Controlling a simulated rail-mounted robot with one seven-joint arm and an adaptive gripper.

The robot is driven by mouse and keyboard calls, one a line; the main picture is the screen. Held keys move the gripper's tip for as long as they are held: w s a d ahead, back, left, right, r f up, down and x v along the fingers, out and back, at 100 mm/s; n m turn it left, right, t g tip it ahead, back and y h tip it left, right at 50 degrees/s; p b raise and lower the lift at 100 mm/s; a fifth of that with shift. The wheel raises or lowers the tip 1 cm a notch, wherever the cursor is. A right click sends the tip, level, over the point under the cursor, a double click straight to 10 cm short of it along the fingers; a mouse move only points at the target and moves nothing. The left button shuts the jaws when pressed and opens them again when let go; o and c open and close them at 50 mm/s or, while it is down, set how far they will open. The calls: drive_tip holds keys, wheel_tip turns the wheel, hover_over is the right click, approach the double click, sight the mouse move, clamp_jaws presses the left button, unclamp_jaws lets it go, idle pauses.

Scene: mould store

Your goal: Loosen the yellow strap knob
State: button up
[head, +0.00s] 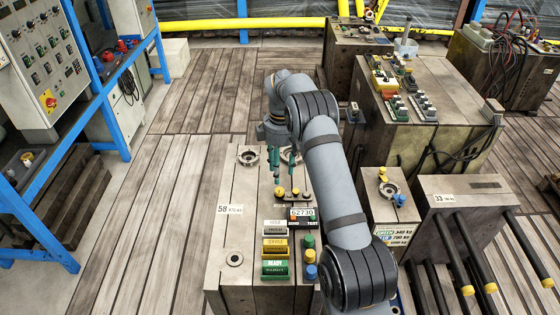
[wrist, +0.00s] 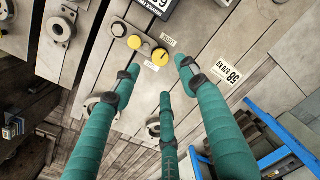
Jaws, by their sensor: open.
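My gripper (wrist: 158,77) has green fingers, spread apart and empty, with the large knob just beyond the tips. In the head view my gripper (head: 276,168) hangs over the block, behind the row.
The block's top (head: 228,190) also carries a small display (head: 301,212), several tags, coloured knobs and round metal fittings. Other loaded blocks (head: 450,85) stand to the right. A blue-framed control panel (head: 45,65) is at the left. Plank floor between is clear.

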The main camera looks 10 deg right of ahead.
sight(279, 190)
wheel_tip(279, 190, up, 4)
drive_tip(key=shift+w+f, duration=0.1)
idle(0.5)
drive_tip(key=f, duration=1.2)
drive_tip(key=shift+s+a, duration=0.1)
drive_tip(key=shift+s, duration=0.2)
drive_tip(key=shift+m, duration=0.3)
drive_tip(key=shift+r, duration=0.1)
